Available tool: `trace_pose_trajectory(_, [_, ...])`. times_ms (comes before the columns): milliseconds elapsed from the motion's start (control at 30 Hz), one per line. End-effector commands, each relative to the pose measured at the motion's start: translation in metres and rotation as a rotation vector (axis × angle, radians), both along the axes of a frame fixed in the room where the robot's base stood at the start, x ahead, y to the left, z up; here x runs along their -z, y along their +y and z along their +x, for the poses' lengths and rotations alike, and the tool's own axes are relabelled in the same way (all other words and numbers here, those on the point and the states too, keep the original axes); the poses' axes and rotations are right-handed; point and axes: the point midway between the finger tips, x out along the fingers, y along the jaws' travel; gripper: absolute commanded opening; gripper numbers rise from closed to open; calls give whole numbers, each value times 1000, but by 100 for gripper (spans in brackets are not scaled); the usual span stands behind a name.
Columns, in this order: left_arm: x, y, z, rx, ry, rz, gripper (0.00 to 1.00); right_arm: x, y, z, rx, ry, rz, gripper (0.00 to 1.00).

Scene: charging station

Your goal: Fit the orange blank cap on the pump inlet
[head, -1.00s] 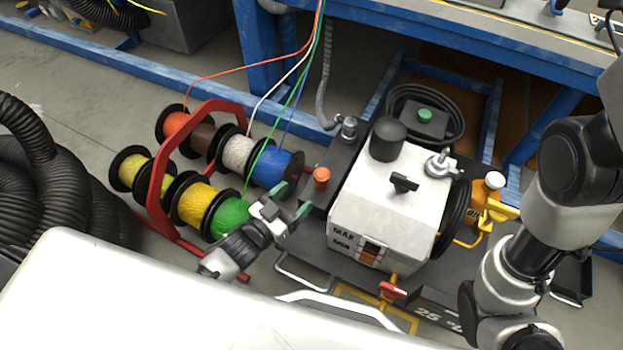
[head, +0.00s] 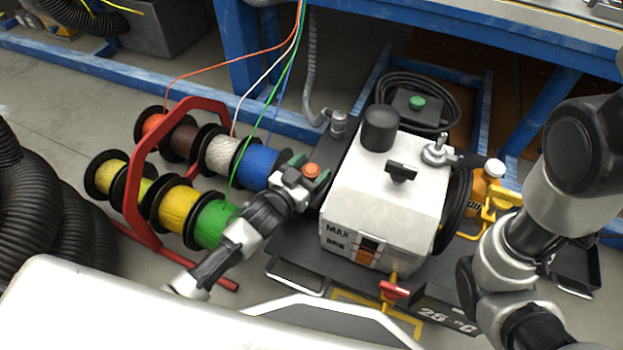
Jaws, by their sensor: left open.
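The orange cap (head: 311,171) stands on the black cart deck, left of the white pump (head: 378,205). My left gripper (head: 309,169) is open, with its green-tipped fingers on either side of the cap. I cannot tell whether they touch it. A metal flanged port (head: 437,153) sits at the right rear of the pump top and looks like the inlet; its opening is not clear from here. My right arm (head: 510,240) shows at the right, with its gripper out of view.
A red rack (head: 140,185) with several wire spools stands left of the cart. A metal fitting (head: 339,122) stands behind the cap. A black cylinder (head: 379,128) and black handle (head: 401,172) rise from the pump top. A blue bench frame (head: 450,40) is behind.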

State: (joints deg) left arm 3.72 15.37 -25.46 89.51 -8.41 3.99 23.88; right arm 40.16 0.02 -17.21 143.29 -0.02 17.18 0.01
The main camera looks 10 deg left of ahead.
Motion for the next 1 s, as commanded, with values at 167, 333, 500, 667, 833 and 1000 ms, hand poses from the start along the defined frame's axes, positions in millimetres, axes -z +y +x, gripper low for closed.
trace_pose_trajectory(167, [-1,0,0,0,1,0,69,-1,0,0,0,0,0,65])
trace_pose_trajectory(333, [0,0,0,0,0,0,44,-1,0,0,0,-1,0,65])
trace_pose_trajectory(500, [0,0,0,0,1,0,18,-1,0,0,0,0,0,65])
trace_pose_trajectory(667, [0,0,0,0,1,0,13,-1,0,0,0,0,0,65])
trace_pose_trajectory(833, [-3,0,0,0,1,0,13,-3,0,0,0,0,0,65])
trace_pose_trajectory(1000, [-15,0,0,0,0,0,13,-13,0,0,0,1,0,65])
